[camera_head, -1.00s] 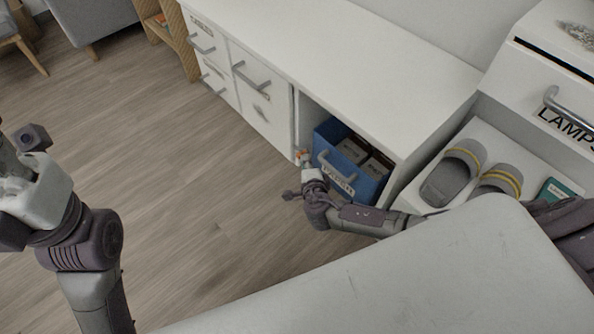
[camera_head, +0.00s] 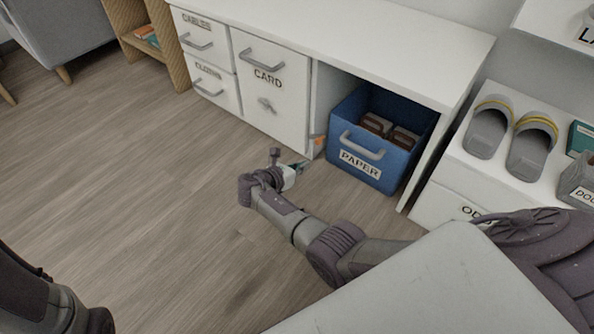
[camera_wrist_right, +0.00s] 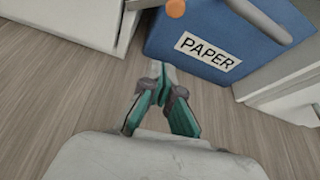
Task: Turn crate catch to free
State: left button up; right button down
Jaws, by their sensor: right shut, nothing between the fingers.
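The blue crate (camera_head: 378,117) marked PAPER sits in an open bay under the white desk, with a grey handle on its front. The small orange catch (camera_head: 318,144) is at the bay's left post, beside the crate's left edge; its exact turn is hard to tell. An orange round end of it shows at the top of the wrist view (camera_wrist_right: 176,8), overlapping the crate's upper left. My right gripper (camera_head: 300,165) is shut and empty, low in front of the post and apart from the catch. Its green fingers meet below the crate's label in the wrist view (camera_wrist_right: 157,72). My left gripper is out of view.
White drawers and a CARD door (camera_head: 268,88) with handles are left of the bay. Grey sandals (camera_head: 488,128) stand on a low white unit at the right. A pale surface (camera_head: 440,290) fills the lower right. The wooden floor (camera_head: 130,190) in front is clear.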

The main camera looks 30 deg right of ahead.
jog(key=b+x, duration=0.2)
jog(key=x, duration=0.1)
jog(key=b+x, duration=0.2)
jog(key=x, duration=0.1)
jog(key=shift+f, duration=0.4)
jog(key=r, duration=0.4)
jog(key=shift+w+d+r+b, duration=0.1)
jog(key=shift+w+r+b, duration=0.2)
jog(key=shift+w+b, duration=0.1)
